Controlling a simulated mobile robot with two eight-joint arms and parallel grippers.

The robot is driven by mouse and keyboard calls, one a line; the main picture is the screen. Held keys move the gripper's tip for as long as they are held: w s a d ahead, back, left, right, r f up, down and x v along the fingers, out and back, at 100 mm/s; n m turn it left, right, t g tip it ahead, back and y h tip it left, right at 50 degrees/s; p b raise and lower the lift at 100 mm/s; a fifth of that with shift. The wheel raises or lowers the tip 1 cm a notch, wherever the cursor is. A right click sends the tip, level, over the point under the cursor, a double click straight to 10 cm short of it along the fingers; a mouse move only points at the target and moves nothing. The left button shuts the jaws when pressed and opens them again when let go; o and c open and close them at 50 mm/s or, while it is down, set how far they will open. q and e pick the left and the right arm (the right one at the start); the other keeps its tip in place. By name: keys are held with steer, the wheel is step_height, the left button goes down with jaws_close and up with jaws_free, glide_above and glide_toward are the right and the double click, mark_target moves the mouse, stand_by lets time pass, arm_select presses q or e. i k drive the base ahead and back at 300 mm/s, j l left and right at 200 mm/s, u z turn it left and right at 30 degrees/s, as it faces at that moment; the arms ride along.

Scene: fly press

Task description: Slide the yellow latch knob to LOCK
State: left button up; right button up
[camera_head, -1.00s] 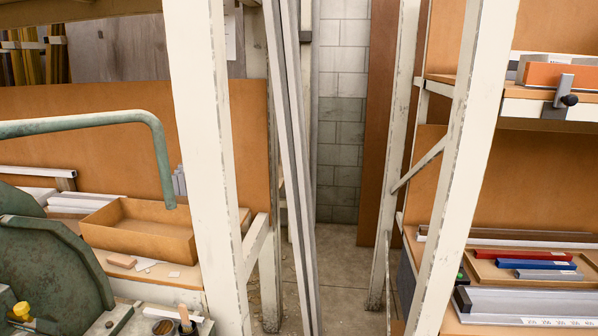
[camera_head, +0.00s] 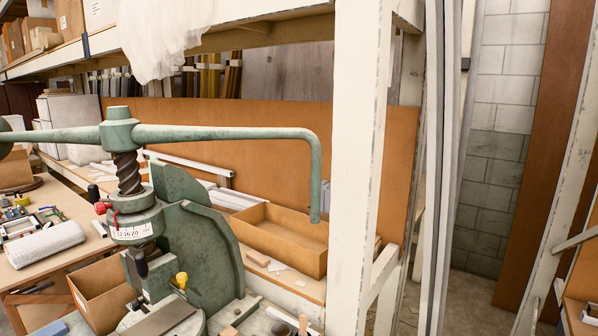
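The green fly press (camera_head: 195,235) stands left of centre in the head view, with its screw and long bent handle (camera_head: 230,133) on top. The small yellow latch knob (camera_head: 181,278) shows low on the press, in front of its green body. At this size I cannot read any LOCK marking or tell the latch's position. Neither of my grippers is in view.
A white upright post (camera_head: 355,180) stands just right of the press. The press handle reaches out towards it. An open cardboard box (camera_head: 280,236) sits behind the press, another (camera_head: 100,292) to its left. A cluttered bench (camera_head: 60,270) lies at far left.

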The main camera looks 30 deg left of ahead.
mark_target(182, 278)
steer(key=k+u, duration=0.15)
steer(key=u, duration=1.6)
steer(key=i+u, duration=0.25)
